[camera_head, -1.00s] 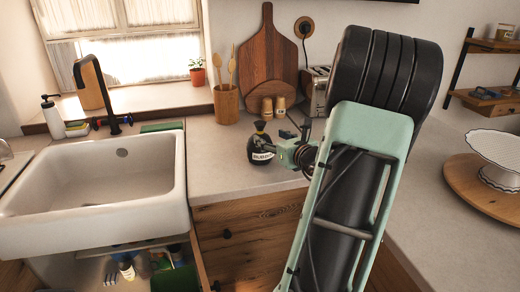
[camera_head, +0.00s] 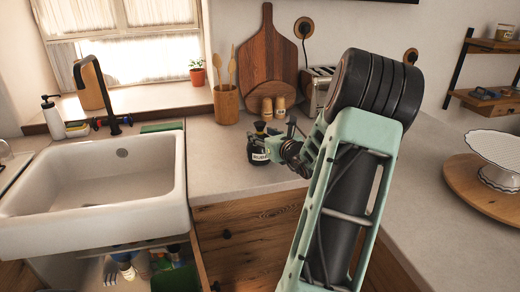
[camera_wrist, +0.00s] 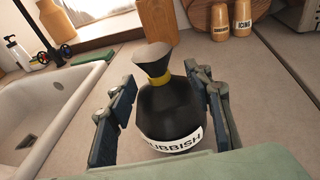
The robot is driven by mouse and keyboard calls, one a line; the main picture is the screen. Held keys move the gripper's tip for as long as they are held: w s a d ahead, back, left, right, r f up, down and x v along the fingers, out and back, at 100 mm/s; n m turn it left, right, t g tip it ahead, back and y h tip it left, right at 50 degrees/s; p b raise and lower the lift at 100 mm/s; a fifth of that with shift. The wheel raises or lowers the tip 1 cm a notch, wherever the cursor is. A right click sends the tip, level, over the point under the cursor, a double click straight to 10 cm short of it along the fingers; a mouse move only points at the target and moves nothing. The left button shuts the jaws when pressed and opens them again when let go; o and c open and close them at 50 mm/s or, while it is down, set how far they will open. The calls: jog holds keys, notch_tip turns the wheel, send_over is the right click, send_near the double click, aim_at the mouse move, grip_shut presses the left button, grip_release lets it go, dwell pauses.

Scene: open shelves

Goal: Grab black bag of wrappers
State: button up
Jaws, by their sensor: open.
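The black bag of wrappers (camera_wrist: 170,112) stands upright on the counter, with a yellow tie at its neck and a white label reading "RUBBISH". It also shows in the head view (camera_head: 257,150), partly covered by my gripper. My gripper (camera_wrist: 163,105) is open, with one dark finger on each side of the bag. In the wrist view a gap shows between the left finger and the bag; the right finger is very close to it, and I cannot tell if they touch. In the head view my gripper (camera_head: 275,146) reaches the bag from the right.
The white sink (camera_head: 95,185) is left of the bag. Behind stand a utensil cup (camera_head: 227,104), two wooden shakers (camera_head: 273,107), cutting boards (camera_head: 267,50) and a toaster (camera_head: 316,88). A cake stand (camera_head: 498,158) is at the right. The counter in front of the bag is clear.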

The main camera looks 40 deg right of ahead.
aim_at(262, 127)
jog(key=c, duration=1)
jog(key=shift+s+f, duration=0.1)
grip_shut()
jog(key=shift+a+f, duration=0.1)
jog(key=shift+f, duration=0.05)
jog(key=shift+s, duration=0.1)
jog(key=shift+r, duration=0.25)
notch_tip(262, 127, up, 3)
jog(key=shift+s+r, duration=0.1)
jog(key=shift+r, duration=0.05)
jog(key=s+a+r+p, duration=0.1)
jog(key=s+a+r, duration=0.8)
jog(key=shift+s+r, duration=0.35)
jog(key=shift+s, duration=0.05)
